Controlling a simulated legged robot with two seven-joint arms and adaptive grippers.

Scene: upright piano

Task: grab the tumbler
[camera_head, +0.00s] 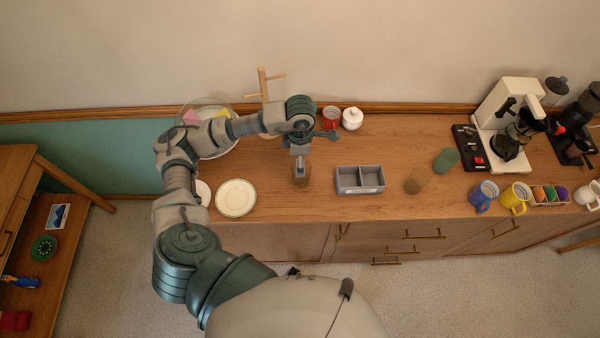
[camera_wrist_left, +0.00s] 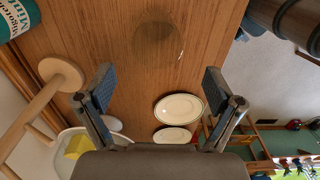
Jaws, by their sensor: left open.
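A see-through brown tumbler (camera_head: 302,181) stands on the wooden sideboard, partly hidden by my left gripper (camera_head: 300,166) in the head view. In the left wrist view the tumbler (camera_wrist_left: 154,42) shows as a faint brownish round shape on the wood, beyond the fingertips and roughly centred between their lines. My left gripper (camera_wrist_left: 158,86) is open, with nothing between its fingers. A second brown tumbler (camera_head: 417,181) and a green tumbler (camera_head: 446,160) stand farther right. My right gripper is not in view.
Left of the gripper are a cream plate (camera_head: 236,198) and a dish rack area. A wooden mug stand (camera_head: 264,88), red mug (camera_head: 330,117) and white pot (camera_head: 352,119) stand behind. A grey divided tray (camera_head: 360,180) is close on the right.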

